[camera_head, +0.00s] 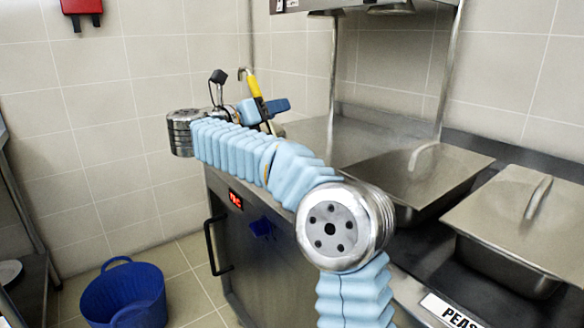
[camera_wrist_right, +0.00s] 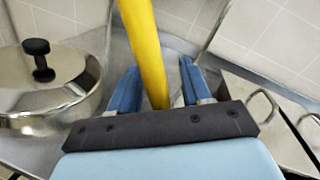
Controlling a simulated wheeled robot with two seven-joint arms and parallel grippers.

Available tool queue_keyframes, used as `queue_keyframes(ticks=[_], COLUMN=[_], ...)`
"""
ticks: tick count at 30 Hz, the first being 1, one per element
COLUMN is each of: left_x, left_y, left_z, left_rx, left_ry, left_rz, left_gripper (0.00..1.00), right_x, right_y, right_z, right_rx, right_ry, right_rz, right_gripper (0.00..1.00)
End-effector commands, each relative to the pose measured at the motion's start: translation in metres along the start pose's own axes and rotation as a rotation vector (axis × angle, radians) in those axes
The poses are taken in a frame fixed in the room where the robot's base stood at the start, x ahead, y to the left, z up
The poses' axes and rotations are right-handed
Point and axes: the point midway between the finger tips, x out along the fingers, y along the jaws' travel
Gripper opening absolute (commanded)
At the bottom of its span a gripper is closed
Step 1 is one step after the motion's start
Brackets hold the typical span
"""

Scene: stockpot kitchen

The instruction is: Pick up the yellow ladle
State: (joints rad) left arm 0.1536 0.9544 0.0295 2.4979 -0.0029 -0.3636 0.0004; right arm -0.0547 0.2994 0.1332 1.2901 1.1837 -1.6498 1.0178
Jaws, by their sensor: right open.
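The yellow ladle (camera_head: 253,84) stands tilted at the back of the counter, its metal hook end up. Its lower end is hidden behind my right arm and gripper. My right gripper (camera_head: 265,108) is at the ladle's handle. In the right wrist view the yellow handle (camera_wrist_right: 146,50) runs between the two blue fingers of the open right gripper (camera_wrist_right: 159,68), with a visible gap to the right finger. My left gripper is in neither view.
A steel pot lid (camera_wrist_right: 48,78) with a black knob is left of the gripper in the wrist view. Lidded steel pans (camera_head: 520,215) sit in the counter at right. A tiled wall (camera_head: 140,80) is close behind. A blue bucket (camera_head: 125,295) stands on the floor.

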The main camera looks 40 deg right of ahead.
Motion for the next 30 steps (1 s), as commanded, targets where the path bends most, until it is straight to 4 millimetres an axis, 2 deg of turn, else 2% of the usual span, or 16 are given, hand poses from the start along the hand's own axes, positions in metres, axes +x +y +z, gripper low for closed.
queue_keyframes(ticks=[5, 14, 30], left_x=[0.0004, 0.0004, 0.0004], left_y=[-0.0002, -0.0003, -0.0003], left_z=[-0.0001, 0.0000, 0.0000], left_rx=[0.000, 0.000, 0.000], left_ry=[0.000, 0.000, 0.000], left_rz=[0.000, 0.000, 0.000], left_gripper=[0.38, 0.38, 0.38], right_x=[-0.0002, -0.0006, -0.0007], right_y=[0.0003, 0.0004, 0.0005], right_z=[-0.0003, -0.0002, -0.0002], right_rx=[0.000, 0.000, -0.001], right_ry=[0.000, 0.000, 0.000], right_rz=[0.000, 0.000, 0.001], right_gripper=[0.46, 0.00, 0.00])
